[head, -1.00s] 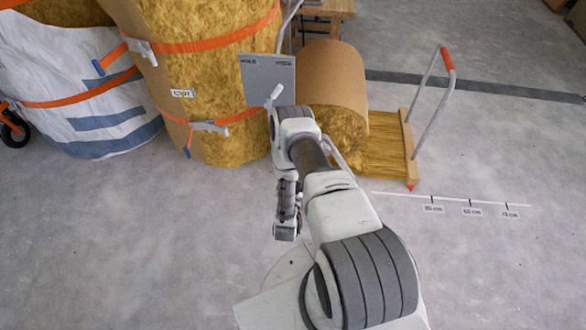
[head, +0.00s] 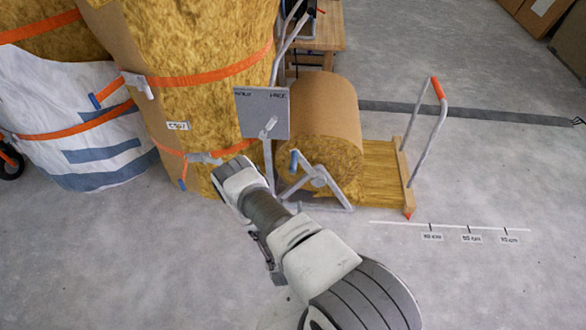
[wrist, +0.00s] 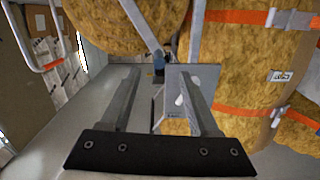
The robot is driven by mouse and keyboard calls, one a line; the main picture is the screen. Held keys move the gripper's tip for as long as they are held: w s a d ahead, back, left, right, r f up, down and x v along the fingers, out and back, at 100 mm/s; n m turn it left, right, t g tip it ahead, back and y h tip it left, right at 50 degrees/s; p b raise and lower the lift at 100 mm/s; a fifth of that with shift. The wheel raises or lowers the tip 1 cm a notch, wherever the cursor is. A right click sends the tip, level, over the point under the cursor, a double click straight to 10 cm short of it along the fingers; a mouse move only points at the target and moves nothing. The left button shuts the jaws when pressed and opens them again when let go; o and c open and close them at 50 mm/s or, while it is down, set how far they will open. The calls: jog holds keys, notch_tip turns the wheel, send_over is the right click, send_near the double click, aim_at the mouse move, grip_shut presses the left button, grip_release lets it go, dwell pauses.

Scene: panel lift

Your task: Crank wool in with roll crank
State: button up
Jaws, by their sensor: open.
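The wool roll (head: 325,105), brown-faced with yellow fibre, lies on a grey stand; its yellow wool sheet (head: 375,165) runs right to a wooden batten (head: 404,180). The roll crank with a blue grip (head: 294,160) shows at the roll's near end, grip on the upper left. A grey plate (head: 252,112) with a pale lever (head: 268,127) stands left of the roll. In the wrist view my gripper (wrist: 158,76) is open and empty. The blue grip (wrist: 158,64) appears between and beyond its fingertips; contact cannot be seen. My arm hides the gripper in the head view.
Tall strapped wool bales (head: 200,70) and a white wrapped bale (head: 75,125) stand left. A bar with an orange grip (head: 437,88) rises from the batten. A marked floor scale (head: 470,227) lies right, its marks beyond the batten's red tip. The floor in front is clear.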

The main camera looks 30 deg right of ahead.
jog(key=w+n+b, duration=0.1)
jog(key=n, duration=0.1)
jog(key=h+b, duration=0.1)
jog(key=b, duration=0.4)
send_near(294, 159)
jog(key=x, duration=0.3)
jog(key=f+x, duration=0.1)
jog(key=x, duration=0.6)
jog(key=shift+f, duration=0.15)
jog(key=shift+w+d, duration=0.2)
jog(key=shift+w, duration=0.35)
grip_shut()
